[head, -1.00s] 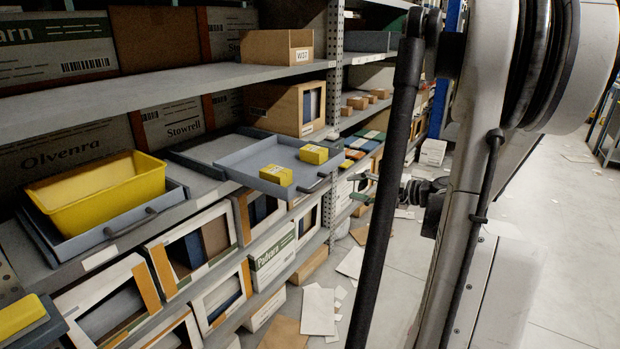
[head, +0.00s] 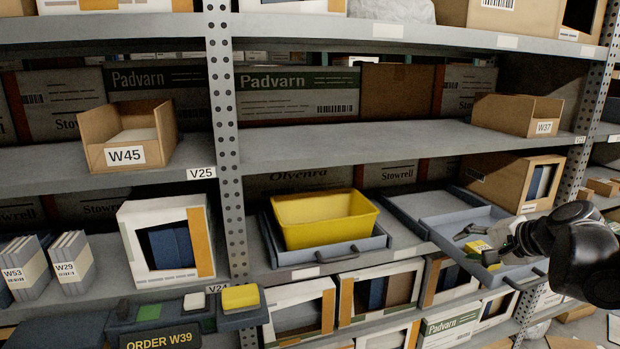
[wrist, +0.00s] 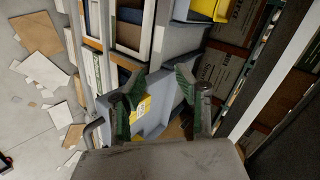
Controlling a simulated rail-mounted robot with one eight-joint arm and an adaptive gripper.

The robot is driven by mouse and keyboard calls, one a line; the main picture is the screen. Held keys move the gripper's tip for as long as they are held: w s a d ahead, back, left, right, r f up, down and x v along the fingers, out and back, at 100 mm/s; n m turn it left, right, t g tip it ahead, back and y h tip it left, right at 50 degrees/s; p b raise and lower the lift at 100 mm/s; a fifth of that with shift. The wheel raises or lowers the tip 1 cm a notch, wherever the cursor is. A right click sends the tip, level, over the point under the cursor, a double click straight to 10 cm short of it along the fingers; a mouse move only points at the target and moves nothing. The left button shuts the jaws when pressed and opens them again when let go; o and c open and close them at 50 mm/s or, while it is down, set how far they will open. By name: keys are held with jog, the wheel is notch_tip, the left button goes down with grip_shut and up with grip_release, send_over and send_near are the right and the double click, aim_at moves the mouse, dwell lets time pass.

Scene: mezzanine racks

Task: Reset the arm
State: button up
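My gripper (head: 478,240) is at the right in the head view, in front of the pulled-out grey tray (head: 440,222). In the wrist view my gripper (wrist: 157,82) has its two green-padded fingers spread wide, with nothing held between them. A yellow box (head: 480,247) shows just by the fingers in the head view. In the wrist view a yellow box (wrist: 142,109) lies in the tray beyond the left finger, partly covered by it. My wrist hides the right part of the tray in the head view, so I cannot see a second box.
A yellow bin (head: 325,222) stands in another grey tray (head: 300,255) on the same shelf. A perforated upright (head: 226,140) divides the rack. An order panel (head: 160,337) reads W39, with a yellow-topped block (head: 240,298) beside it. The upper shelf (head: 360,145) has clear room.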

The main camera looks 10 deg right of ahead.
jog(key=a+r+n+p, duration=0.3)
jog(key=a+r, duration=0.3)
jog(key=a, duration=0.5)
jog(key=s+a+f+n+g+h, duration=0.1)
jog(key=s+a+f+n, duration=0.1)
jog(key=s, duration=0.4)
jog(key=s+a+f+n+g+p, duration=0.1)
jog(key=s+a+n, duration=0.3)
jog(key=s+a, duration=0.1)
jog(key=s+a+f+n+g+h, duration=0.1)
jog(key=s+a+f+n, duration=0.1)
jog(key=s, duration=0.5)
jog(key=shift+s+a+f+n+h+p, duration=0.3)
jog(key=shift+a+n, duration=0.3)
jog(key=shift+a, duration=0.65)
